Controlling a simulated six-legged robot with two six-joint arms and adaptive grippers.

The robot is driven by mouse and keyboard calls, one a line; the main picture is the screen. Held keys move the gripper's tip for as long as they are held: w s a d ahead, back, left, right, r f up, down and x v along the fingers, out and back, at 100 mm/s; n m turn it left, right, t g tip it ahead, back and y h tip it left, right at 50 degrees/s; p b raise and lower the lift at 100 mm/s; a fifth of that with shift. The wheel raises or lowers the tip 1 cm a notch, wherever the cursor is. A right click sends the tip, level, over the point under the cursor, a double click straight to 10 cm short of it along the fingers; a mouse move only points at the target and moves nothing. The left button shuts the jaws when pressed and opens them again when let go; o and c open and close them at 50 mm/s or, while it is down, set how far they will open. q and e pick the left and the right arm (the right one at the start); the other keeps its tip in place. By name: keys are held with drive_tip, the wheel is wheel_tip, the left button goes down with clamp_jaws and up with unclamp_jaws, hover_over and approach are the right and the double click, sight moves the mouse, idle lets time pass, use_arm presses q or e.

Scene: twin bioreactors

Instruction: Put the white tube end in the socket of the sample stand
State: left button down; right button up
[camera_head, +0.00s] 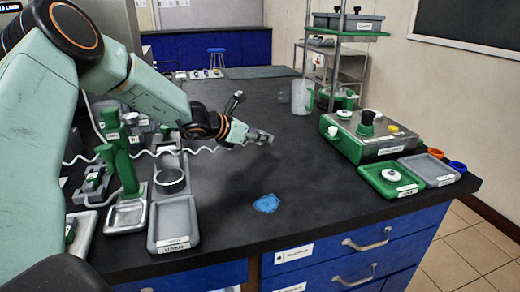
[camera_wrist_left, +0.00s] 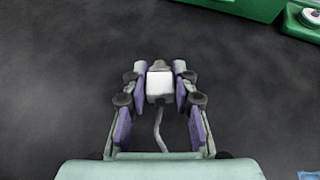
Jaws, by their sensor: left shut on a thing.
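My left gripper (camera_head: 262,137) reaches in from the left and is held above the middle of the dark bench. In the left wrist view the gripper (camera_wrist_left: 160,88) is shut on the white tube end (camera_wrist_left: 160,84), a small white block between the two fingers. A thin pale tube (camera_wrist_left: 158,130) trails from it toward the palm. In the head view the wavy white tube (camera_head: 205,149) runs from the left equipment to the gripper. I cannot tell for certain which item is the sample stand, and no socket shows clearly. My right gripper is not in view.
A green upright stand (camera_head: 125,165) and a grey tray (camera_head: 173,222) are at left. A blue cloth-like patch (camera_head: 267,203) lies near the front edge. A green-and-steel unit (camera_head: 370,136) and a green tray (camera_head: 376,182) stand at right.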

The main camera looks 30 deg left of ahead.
sight(262, 144)
use_arm(q)
drive_tip(key=f, duration=0.1)
drive_tip(key=f+b, duration=0.1)
drive_tip(key=f, duration=0.1)
drive_tip(key=shift+s+d, duration=0.1)
drive_tip(key=shift+d, duration=0.2)
drive_tip(key=shift+a, duration=0.2)
drive_tip(key=shift+f, duration=0.1)
drive_tip(key=c, duration=1.3)
unclamp_jaws()
drive_tip(key=shift+d, duration=0.15)
drive_tip(key=shift+c, duration=0.2)
drive_tip(key=shift+o, duration=1.4)
